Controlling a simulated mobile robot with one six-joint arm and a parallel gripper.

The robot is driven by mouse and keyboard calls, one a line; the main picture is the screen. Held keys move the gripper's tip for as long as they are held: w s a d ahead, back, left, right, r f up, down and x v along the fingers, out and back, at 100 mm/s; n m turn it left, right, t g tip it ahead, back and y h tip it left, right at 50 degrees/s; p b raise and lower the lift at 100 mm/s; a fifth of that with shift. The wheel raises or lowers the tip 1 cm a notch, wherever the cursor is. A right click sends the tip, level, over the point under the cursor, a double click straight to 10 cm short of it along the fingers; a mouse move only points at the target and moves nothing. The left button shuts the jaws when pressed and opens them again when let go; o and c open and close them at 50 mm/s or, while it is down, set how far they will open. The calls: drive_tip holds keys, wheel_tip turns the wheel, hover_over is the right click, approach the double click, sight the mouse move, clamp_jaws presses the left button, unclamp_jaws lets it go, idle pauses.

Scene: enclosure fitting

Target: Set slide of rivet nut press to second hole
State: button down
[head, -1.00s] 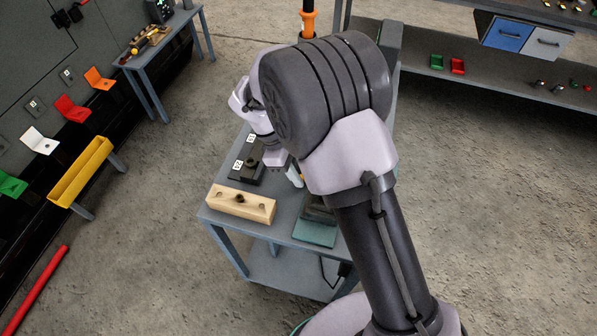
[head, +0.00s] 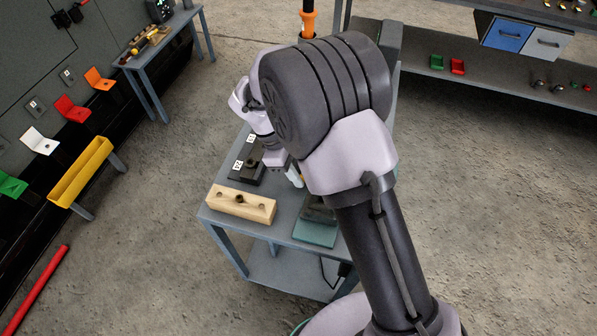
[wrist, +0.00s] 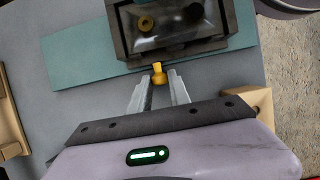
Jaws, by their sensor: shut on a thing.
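The rivet nut press shows in the wrist view as a dark frame (wrist: 122,42) with a clear window on a teal base plate (wrist: 82,68). A small yellow knob (wrist: 159,78) sticks out of the press's near side. My gripper (wrist: 160,82) is shut on this knob, one finger on each side. In the head view my arm hides most of the press; its teal base (head: 315,233) shows at the table's near edge.
On the same grey table (head: 283,246) are a wooden block with holes (head: 241,204) and a dark plate with number labels (head: 238,178). A yellow bin (head: 82,172) stands at left. A shelf (head: 500,85) stands back right. The floor on the right is clear.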

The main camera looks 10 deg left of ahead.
idle(0.4)
drive_tip(key=s, duration=0.3)
drive_tip(key=shift+a+r+p, duration=0.1)
drive_tip(key=shift+a+p, duration=0.1)
drive_tip(key=shift+p, duration=0.2)
drive_tip(key=shift+s, duration=0.15)
drive_tip(key=c, duration=1.2)
unclamp_jaws()
drive_tip(key=shift+s, duration=0.15)
drive_tip(key=shift+c, duration=0.2)
drive_tip(key=p+v, duration=0.6)
drive_tip(key=v, duration=1.1)
drive_tip(key=shift+p, duration=0.35)
